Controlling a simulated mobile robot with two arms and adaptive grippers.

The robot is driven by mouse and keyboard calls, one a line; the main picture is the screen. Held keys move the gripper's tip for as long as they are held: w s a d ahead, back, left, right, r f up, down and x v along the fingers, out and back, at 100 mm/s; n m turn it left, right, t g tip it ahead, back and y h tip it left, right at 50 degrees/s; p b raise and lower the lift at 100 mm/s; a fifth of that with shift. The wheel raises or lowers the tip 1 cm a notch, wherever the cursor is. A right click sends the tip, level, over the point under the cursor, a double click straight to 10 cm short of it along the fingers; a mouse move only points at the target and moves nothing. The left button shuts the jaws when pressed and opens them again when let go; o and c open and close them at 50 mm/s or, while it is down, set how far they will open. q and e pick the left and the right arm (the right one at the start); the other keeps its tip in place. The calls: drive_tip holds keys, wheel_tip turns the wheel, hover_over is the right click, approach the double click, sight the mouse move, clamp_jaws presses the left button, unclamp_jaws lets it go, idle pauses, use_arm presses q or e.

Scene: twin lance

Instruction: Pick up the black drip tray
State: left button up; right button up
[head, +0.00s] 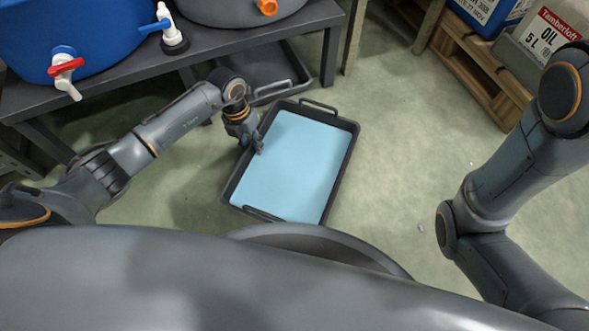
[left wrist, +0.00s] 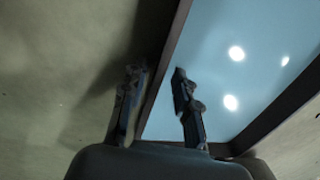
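A black drip tray (head: 344,172) with a raised handle at each end lies on the floor, filled with flat light blue, likely liquid. Its dark side wall (left wrist: 168,62) also shows in the left wrist view. My left gripper (head: 258,146) is at the tray's left long side, pointing down. In the left wrist view its two fingers (left wrist: 157,105) are apart, one on the outer side of the wall and one over the blue. I see no finger clearly touching the wall. My right arm shows at the right, but its gripper is out of view.
Another dark, empty-looking tray (head: 280,80) is under the bench (head: 130,68), just behind my left gripper. Blue (head: 70,30) and grey (head: 225,10) drums with taps are on the bench. A wooden pallet (head: 480,82) with containers stands at the back right.

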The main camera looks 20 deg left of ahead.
use_arm(q)
drive_tip(key=shift+f, duration=0.15)
clamp_jaws()
idle(0.5)
